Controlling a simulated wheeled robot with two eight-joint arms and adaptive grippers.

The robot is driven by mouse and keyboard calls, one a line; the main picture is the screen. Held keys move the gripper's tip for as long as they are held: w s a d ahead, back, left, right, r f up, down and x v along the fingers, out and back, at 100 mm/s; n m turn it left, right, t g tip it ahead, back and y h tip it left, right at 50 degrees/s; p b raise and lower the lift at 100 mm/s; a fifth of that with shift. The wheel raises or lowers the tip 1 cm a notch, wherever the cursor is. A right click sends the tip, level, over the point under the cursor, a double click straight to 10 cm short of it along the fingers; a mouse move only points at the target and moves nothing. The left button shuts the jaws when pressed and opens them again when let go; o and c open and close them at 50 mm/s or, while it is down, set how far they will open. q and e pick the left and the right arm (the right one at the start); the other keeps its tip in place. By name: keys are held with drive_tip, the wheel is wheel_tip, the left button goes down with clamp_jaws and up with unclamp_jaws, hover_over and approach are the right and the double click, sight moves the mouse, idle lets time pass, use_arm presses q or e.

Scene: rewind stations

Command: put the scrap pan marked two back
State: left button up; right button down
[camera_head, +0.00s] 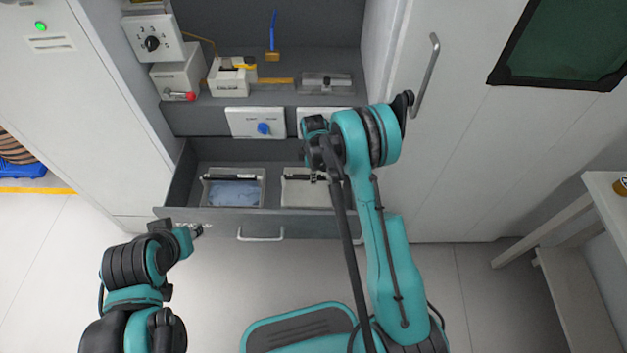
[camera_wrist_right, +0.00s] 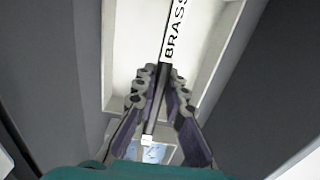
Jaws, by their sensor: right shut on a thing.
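The open drawer (camera_head: 215,217) holds two pale scrap pans. The right pan (camera_head: 303,196) looks empty in the head view; its right part is hidden behind my right arm. In the right wrist view this pan (camera_wrist_right: 122,50) has a dark bar across it with a label reading BRASS. My right gripper (camera_head: 317,176) is shut on that bar; its fingers also show in the wrist view (camera_wrist_right: 160,75). The left pan (camera_head: 206,198) holds bluish scrap under its own dark bar. I cannot read a number two on either pan. My left gripper (camera_head: 199,230) is left of the drawer handle; its jaw state is unclear.
Above the drawer are a white panel with a blue knob (camera_head: 264,129) and a shelf with small devices (camera_head: 232,78). A tall door with a handle (camera_head: 426,75) stands right. A white table (camera_head: 590,225) is far right.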

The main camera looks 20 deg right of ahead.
drive_tip(key=shift+f, duration=0.4)
drive_tip(key=shift+r, duration=0.15)
drive_tip(key=c, duration=2)
unclamp_jaws()
drive_tip(key=o, duration=0.4)
drive_tip(key=shift+f, duration=0.2)
